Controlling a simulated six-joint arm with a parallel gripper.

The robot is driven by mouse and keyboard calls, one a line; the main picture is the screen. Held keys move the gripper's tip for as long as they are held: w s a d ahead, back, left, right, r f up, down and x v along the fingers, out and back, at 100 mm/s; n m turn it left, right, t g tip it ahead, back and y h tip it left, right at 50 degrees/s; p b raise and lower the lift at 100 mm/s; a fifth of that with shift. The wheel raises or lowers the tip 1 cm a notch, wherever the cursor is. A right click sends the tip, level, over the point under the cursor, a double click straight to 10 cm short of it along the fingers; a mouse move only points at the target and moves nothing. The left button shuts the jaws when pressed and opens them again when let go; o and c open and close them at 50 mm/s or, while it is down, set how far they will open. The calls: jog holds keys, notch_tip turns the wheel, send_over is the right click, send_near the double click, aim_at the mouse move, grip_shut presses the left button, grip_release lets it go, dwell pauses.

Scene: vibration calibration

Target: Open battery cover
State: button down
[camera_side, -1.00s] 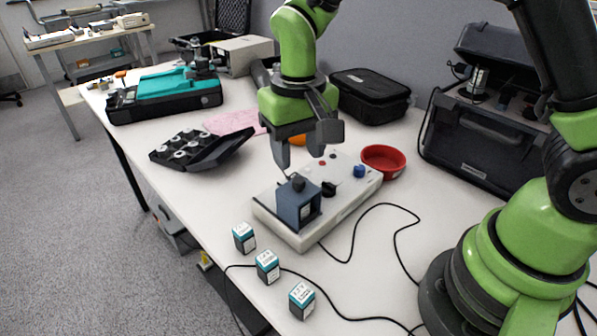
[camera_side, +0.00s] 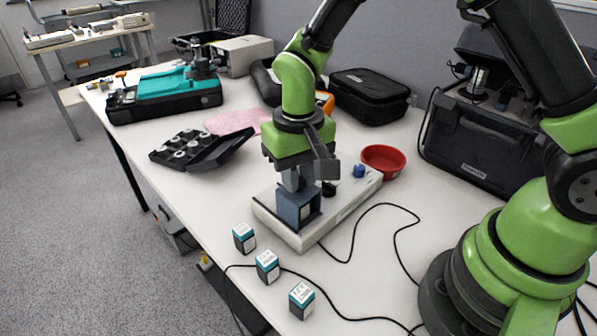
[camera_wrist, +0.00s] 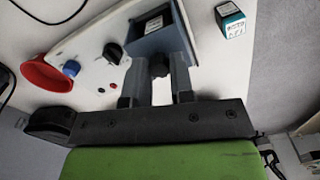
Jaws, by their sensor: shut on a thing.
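The light grey calibration device (camera_side: 345,200) lies on the table in the side view. A dark blue-grey box (camera_side: 300,210), which appears to be the battery compartment with its cover, sits at its near left end. My gripper (camera_side: 294,182) points down from above and is shut on the black knob on top of the box. In the wrist view the fingers stand either side of this black knob (camera_wrist: 158,66), with the blue-grey box (camera_wrist: 165,38) beyond it. Three small teal-topped batteries (camera_side: 267,266) stand on the table in front.
A red bowl (camera_side: 383,161) stands behind the device, near its blue knob (camera_side: 359,171). A black cable (camera_side: 352,240) curls across the table at right. An open black case of weights (camera_side: 200,148) is at left, a black pouch (camera_side: 370,97) behind.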

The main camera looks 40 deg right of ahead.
jog(key=shift+w, duration=3.05)
jog(key=c, duration=1)
grip_release()
jog(key=shift+r, duration=0.1)
notch_tip(320, 180, up, 10)
jog(key=shift+f, duration=0.1)
